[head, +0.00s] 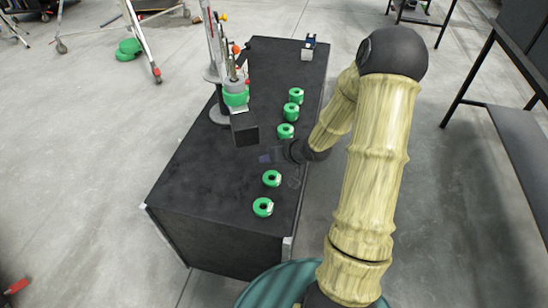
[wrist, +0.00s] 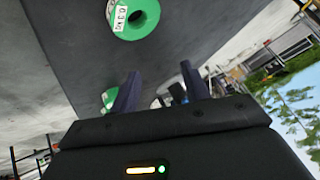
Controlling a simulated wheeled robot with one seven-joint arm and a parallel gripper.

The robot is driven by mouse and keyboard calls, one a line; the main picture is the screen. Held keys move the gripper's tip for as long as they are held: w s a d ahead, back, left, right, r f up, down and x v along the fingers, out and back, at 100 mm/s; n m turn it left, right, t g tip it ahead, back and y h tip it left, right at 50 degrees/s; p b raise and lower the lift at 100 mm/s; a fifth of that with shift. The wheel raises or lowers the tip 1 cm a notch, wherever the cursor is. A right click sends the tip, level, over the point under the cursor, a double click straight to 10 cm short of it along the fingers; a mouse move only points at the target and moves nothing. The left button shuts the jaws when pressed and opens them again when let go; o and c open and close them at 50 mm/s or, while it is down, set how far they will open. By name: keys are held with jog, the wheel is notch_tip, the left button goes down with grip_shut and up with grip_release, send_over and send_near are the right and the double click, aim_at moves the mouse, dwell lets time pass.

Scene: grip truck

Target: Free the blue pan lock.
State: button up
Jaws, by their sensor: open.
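A small device with a dark blue top (head: 309,41) on a pale base stands at the far right end of the black cart. It is the only clearly blue thing on the cart; I cannot tell whether it is the pan lock. A small blue patch (wrist: 177,92) shows between my fingers in the wrist view. My gripper (head: 267,157) is open and empty over the middle of the cart, well short of the far device. Its two dark fingers (wrist: 160,78) stand apart in the wrist view. My arm comes in from the right.
Green tape rolls lie along the cart top's (head: 195,172) right side; a near one (head: 263,207) also shows in the wrist view. A grey stand (head: 217,72) and a dark box (head: 245,128) are left of my gripper. The cart's near left top is clear.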

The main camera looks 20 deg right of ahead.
jog(key=shift+c, duration=0.3)
jog(key=shift+s+r, duration=0.1)
jog(key=shift+r, duration=0.05)
jog(key=c, duration=0.7)
jog(key=s+r+g+h, duration=0.1)
jog(key=s+r, duration=0.1)
jog(key=s+a+r+g+h, duration=0.1)
jog(key=s+r, duration=0.1)
jog(key=s, duration=0.1)
jog(key=s+a+r+h, duration=0.1)
jog(key=s+r+h, duration=0.1)
jog(key=shift+s+n+g, duration=0.25)
jog(key=shift+n+g, duration=0.05)
jog(key=shift+g, duration=0.1)
grip_shut()
jog(key=s+a+r+g, duration=0.1)
jog(key=s+a+r, duration=0.1)
jog(key=s, duration=0.3)
jog(key=s+a+r+g, duration=0.1)
jog(key=s+a+r, duration=0.1)
jog(key=s, duration=0.3)
jog(key=shift+s+a+r, duration=0.15)
jog(key=shift+a+r, duration=0.05)
jog(key=shift+r, duration=0.15)
jog(key=shift+a, duration=0.1)
